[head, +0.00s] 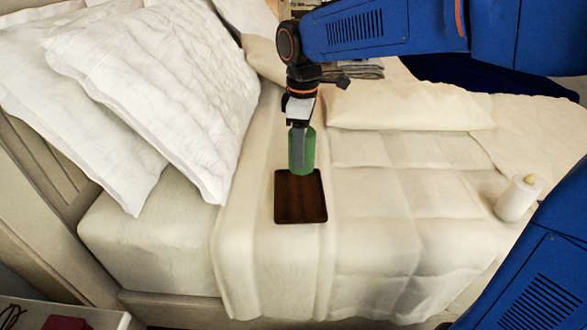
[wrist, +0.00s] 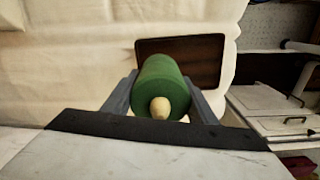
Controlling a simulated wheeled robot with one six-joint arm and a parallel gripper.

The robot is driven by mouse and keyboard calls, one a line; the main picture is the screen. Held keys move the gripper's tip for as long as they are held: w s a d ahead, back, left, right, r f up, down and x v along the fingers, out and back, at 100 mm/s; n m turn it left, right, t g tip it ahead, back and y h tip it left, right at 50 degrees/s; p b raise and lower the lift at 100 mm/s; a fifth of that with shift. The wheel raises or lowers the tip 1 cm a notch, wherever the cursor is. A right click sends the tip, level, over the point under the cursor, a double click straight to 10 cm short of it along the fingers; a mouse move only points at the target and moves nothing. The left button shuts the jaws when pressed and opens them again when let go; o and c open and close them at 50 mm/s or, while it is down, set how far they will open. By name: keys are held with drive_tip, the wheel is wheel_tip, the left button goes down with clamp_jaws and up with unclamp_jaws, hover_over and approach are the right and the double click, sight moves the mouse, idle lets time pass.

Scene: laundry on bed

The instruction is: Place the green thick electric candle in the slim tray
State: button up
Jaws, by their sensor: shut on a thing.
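The green thick candle (head: 309,150) is held upright in my gripper (head: 301,150), over the far edge of the tray in the head view. The wrist view shows the same green candle (wrist: 160,82) between both fingers of my gripper (wrist: 160,95), its pale flame tip facing the camera. The slim tray (head: 300,208) is dark brown and rectangular and lies flat on the bed. It also shows in the wrist view (wrist: 207,55), partly hidden behind the candle. I cannot tell whether the candle's base touches the tray.
A white candle (head: 517,200) stands on the bed at the right. White pillows (head: 160,80) lie at the left, and a flat cream pillow (head: 405,107) lies behind the tray. The bedcover (head: 375,240) right of the tray is clear. A white cabinet (wrist: 270,105) shows beyond the bed.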

drive_tip(key=shift+a+f, duration=0.3)
drive_tip(key=shift+f, duration=2.45)
drive_tip(key=shift+f, duration=0.1)
drive_tip(key=o, duration=1.2)
drive_tip(key=shift+c, duration=0.2)
wheel_tip(320, 180, up, 12)
drive_tip(key=shift+r, duration=0.15)
drive_tip(key=s+d+f+m+t, duration=0.1)
drive_tip(key=s+d+f+m, duration=0.2)
drive_tip(key=s+d+m, duration=0.2)
drive_tip(key=s+d+f+m+t, duration=0.2)
drive_tip(key=s+d+f+m, duration=0.2)
drive_tip(key=s+d, duration=0.5)
drive_tip(key=s+d+f+m+t, duration=0.1)
drive_tip(key=s+d+f+m, duration=0.3)
drive_tip(key=d, duration=0.9)
drive_tip(key=s+m, duration=0.2)
drive_tip(key=s, duration=0.1)
drive_tip(key=shift+s+d+m+t, duration=0.15)
drive_tip(key=shift+s+m+t, duration=0.2)
drive_tip(key=shift+m+t, duration=0.05)
